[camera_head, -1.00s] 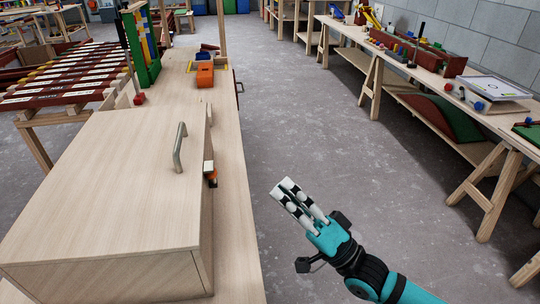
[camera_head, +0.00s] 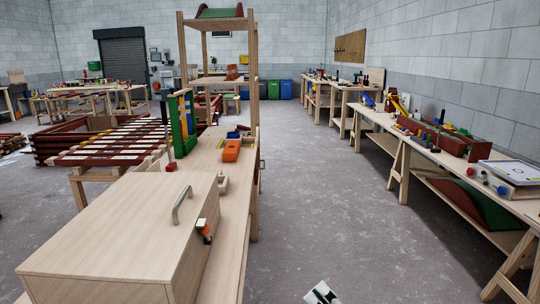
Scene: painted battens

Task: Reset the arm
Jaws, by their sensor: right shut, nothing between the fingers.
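My right gripper (camera_head: 321,293) shows only as white and black fingertips at the bottom edge of the head view, right of centre. It is shut and empty, over the grey floor and to the right of the near workbench. The rest of my right arm is out of the picture below. My left gripper is not in the picture.
A wooden box (camera_head: 115,240) with a metal handle (camera_head: 181,205) stands on the near workbench (camera_head: 228,240). An orange block (camera_head: 231,150) lies farther back. A long bench (camera_head: 440,150) with several items lines the right wall. The floor (camera_head: 335,200) between is clear.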

